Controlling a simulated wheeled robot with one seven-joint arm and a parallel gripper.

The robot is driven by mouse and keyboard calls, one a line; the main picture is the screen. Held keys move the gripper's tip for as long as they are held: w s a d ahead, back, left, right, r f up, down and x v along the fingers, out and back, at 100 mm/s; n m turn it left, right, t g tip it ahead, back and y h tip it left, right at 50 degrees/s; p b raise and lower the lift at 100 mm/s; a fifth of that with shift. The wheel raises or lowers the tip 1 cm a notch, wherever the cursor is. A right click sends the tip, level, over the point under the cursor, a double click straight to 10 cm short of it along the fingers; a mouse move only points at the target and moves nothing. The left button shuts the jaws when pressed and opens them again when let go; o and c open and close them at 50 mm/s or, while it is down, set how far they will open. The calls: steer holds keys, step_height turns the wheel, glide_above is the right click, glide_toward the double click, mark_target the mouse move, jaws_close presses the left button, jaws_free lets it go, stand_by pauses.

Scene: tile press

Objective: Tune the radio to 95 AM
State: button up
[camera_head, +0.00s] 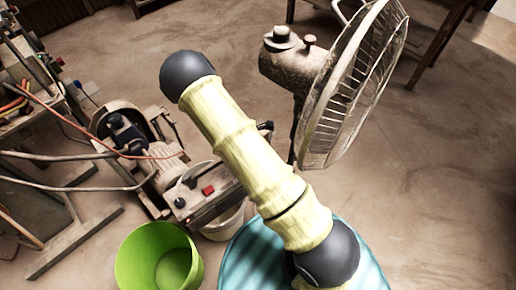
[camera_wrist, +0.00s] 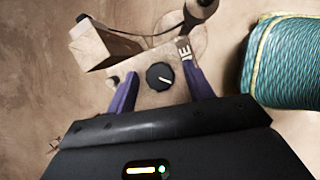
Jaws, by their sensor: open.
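In the wrist view, a pale panel bears a round black knob (camera_wrist: 160,76) with a light pointer line, slanting toward the upper left. I cannot tell whether this panel is the radio, and no frequency scale is readable. My gripper (camera_wrist: 162,84) is open, with one purple finger to the left of the knob and one to the right. The knob appears between the fingers; contact cannot be made out. A dark mark on a light patch shows by the right finger. In the head view my arm crosses the middle and my gripper is not seen.
In the head view, a metal fan (camera_head: 350,90) stands right of my arm. A box with a red button (camera_head: 208,190) sits left of it, above a green bucket (camera_head: 160,262). Machinery fills the left. A turquoise woven object (camera_wrist: 285,62) is right in the wrist view.

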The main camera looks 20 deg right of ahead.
steer(key=shift+w, duration=0.1)
steer(key=c, duration=1)
steer(key=shift+r+m+p, duration=0.1)
steer(key=shift+m+p, duration=0.3)
steer(key=m+g+p, duration=0.1)
steer(key=m+p, duration=0.1)
steer(key=m, duration=0.1)
steer(key=shift+w+m+g, duration=0.1)
steer(key=shift+m+g, duration=0.2)
steer(key=shift+m+g+p, duration=0.4)
steer(key=shift+m+g, duration=0.3)
steer(key=shift+m, duration=1.1)
steer(key=shift+y, duration=0.3)
steer(key=o, duration=1)
